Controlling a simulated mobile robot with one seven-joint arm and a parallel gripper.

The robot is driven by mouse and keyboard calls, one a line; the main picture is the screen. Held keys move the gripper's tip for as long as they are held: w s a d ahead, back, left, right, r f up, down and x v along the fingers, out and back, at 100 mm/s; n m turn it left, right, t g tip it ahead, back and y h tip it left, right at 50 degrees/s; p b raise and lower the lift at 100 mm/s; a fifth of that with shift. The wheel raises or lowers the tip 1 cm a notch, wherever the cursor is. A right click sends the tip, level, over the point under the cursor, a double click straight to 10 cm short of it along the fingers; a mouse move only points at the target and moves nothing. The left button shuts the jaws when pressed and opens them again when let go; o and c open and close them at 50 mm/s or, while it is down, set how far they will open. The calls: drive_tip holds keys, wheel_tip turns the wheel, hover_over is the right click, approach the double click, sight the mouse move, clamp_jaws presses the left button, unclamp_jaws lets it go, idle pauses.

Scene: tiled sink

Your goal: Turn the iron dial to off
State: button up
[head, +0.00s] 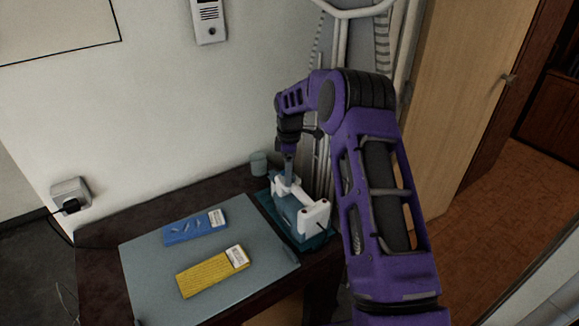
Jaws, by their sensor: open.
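The teal and white device (312,213), which I take to be the iron, sits on a teal base at the right end of the dark table. Its dial cannot be made out at this size, so its setting does not show. My purple arm comes in from the lower right and bends down over the device. My gripper (288,172) points down at the device's far left part, very close to it. Whether it touches cannot be told. The gripper is open, with nothing seen held in it; its fingertips are small and partly merge with the device.
A grey mat (150,262) covers much of the dark table, with a blue packet (185,229) and a yellow packet (207,274) on it. A small cup (259,164) stands behind the device. Pale metal tubing (338,50) rises behind the arm. A wooden door (455,90) is at right.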

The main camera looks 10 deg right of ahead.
wheel_tip(320, 180, up, 17)
drive_tip(key=shift+r, duration=0.2)
idle(0.5)
wheel_tip(320, 180, down, 17)
drive_tip(key=m+b, duration=0.3)
drive_tip(key=m, duration=0.7)
drive_tip(key=m+b, duration=0.3)
drive_tip(key=m, duration=0.7)
drive_tip(key=shift+s+f+m, duration=0.1)
drive_tip(key=shift+f+m, duration=0.1)
drive_tip(key=shift+m, duration=0.1)
clamp_jaws()
